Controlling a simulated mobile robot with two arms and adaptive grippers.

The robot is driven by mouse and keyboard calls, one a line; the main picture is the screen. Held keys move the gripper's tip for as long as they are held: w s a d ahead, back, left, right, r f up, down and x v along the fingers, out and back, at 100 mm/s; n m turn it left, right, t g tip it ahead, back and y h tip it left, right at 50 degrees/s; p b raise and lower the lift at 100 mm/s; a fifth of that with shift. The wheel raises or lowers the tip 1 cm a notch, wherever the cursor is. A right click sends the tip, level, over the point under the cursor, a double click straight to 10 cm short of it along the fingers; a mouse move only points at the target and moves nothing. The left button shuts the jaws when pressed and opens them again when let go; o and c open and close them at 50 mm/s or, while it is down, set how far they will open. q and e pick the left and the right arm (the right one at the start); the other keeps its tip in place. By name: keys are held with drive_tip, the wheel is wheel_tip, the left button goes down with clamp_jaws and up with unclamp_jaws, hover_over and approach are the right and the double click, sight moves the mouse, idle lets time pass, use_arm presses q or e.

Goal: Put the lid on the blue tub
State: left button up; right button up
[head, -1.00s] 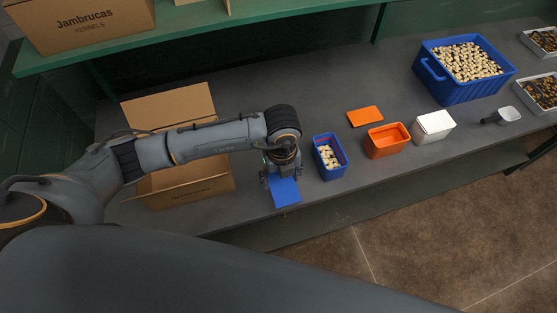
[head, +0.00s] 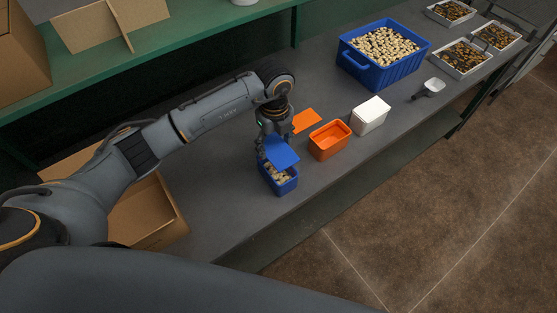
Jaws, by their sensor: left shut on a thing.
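The small blue tub (head: 283,187) stands on the grey bench near its front edge, with pale pieces inside. The flat blue lid (head: 282,152) is over the back part of the tub, tilted, and the front part of the contents still shows. I cannot tell whether the lid touches the rim. My left gripper (head: 271,139) is shut on the lid at its far side and points down. The gripper's fingers are partly hidden by the lid. My right gripper is not in view.
An orange tub (head: 329,140) and a white closed box (head: 370,115) stand to the right. A big blue crate (head: 384,68) of pale pieces, a scoop (head: 430,87) and an open cardboard box (head: 150,212) are on the bench.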

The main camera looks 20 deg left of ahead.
use_arm(q)
drive_tip(key=shift+f, duration=0.15)
drive_tip(key=shift+f+b, duration=2.15)
drive_tip(key=shift+f, duration=0.65)
drive_tip(key=shift+f+b, duration=0.5)
drive_tip(key=shift+f, duration=0.05)
idle(0.5)
drive_tip(key=o, duration=1)
drive_tip(key=shift+o, duration=0.9)
